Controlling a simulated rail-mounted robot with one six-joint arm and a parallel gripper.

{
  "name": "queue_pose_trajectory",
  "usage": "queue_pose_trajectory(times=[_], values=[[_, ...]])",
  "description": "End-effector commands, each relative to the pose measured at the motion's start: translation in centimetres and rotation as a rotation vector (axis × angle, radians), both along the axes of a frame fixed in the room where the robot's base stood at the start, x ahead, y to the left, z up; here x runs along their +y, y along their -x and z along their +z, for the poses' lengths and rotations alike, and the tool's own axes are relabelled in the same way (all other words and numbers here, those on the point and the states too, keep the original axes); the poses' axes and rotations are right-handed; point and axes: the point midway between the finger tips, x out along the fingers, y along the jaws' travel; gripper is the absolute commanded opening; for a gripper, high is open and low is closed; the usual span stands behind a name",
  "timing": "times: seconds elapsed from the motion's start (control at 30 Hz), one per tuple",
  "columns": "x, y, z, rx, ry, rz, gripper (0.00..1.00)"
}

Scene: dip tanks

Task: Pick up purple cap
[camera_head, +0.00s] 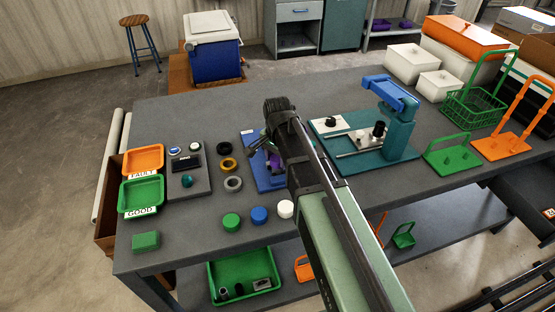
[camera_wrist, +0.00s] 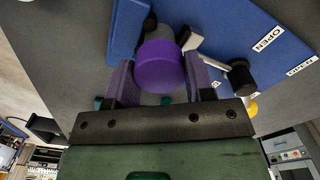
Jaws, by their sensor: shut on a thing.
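The purple cap (camera_wrist: 158,64) shows in the wrist view between the two fingers of my gripper (camera_wrist: 160,80), which is shut on it. Beside and behind the cap is a blue fixture (camera_wrist: 225,30) with an "OPEN" label and black-knobbed levers. In the head view my gripper (camera_head: 268,152) is over this blue fixture (camera_head: 258,178) near the middle of the bench. A little purple shows there, but my arm hides most of the cap. I cannot tell whether the cap still touches the fixture.
Green (camera_head: 231,222), blue (camera_head: 259,215) and white (camera_head: 285,208) caps stand at the bench's front. Several rings lie left of the fixture. A teal press (camera_head: 398,135) stands to the right. Orange (camera_head: 143,159) and green (camera_head: 141,193) trays are at left.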

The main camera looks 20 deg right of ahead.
Motion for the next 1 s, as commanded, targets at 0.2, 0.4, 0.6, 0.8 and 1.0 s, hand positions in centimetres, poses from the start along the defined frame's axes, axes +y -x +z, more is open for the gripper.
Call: queue_pose_trajectory(times=[0.2,0.4,0.6,0.8,1.0], values=[[0.0,0.0,0.5,0.000,0.000,0.000,0.26],[0.0,0.0,2.9,0.000,0.000,0.000,0.26],[0.0,0.0,8.5,0.000,0.000,0.000,0.26],[0.0,0.0,15.9,0.000,0.000,0.000,0.26],[0.0,0.0,19.8,0.000,0.000,0.000,0.26]])
